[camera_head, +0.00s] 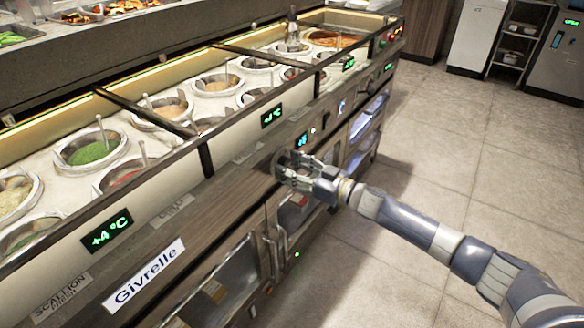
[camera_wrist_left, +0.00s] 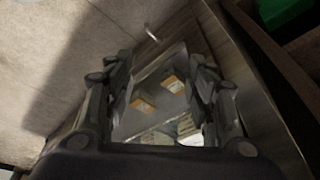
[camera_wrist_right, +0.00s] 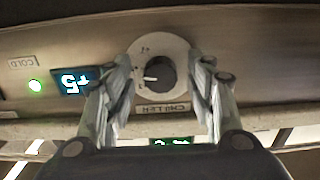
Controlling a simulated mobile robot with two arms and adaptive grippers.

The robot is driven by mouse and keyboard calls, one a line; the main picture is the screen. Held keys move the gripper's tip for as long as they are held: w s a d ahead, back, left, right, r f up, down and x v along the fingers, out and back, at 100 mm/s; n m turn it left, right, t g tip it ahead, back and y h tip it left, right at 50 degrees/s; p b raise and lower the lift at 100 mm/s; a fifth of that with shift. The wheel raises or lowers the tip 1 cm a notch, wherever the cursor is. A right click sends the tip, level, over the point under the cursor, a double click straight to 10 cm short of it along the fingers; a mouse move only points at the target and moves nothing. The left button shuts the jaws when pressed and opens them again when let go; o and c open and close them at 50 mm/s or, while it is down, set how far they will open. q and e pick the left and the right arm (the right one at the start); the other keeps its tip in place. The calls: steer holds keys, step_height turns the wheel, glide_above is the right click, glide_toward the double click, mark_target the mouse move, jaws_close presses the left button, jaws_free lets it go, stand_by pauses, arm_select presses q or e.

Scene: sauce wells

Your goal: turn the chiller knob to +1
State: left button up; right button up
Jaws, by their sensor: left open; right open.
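The chiller knob (camera_wrist_right: 161,74) is a dark round knob on a pale round dial plate (camera_wrist_right: 176,47), above a label that seems to read CHILLER (camera_wrist_right: 165,108). Its white pointer mark points left in the right wrist view. My right gripper (camera_wrist_right: 164,72) is open, with one finger on each side of the knob in the picture and gaps between; I cannot tell its depth from the knob. In the head view my right gripper (camera_head: 287,168) is at the counter's front panel and partly hides the dial. My left gripper (camera_wrist_left: 160,88) is open and empty in the left wrist view.
A blue display (camera_wrist_right: 75,82) beside the knob seems to read +5. A green light (camera_wrist_right: 35,86) and a COLD label (camera_wrist_right: 21,62) are further left. Sauce wells (camera_head: 92,150) line the counter above. The tiled floor (camera_head: 440,150) is clear.

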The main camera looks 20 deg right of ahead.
steer(key=c, duration=1.1)
steer(key=shift+o, duration=0.2)
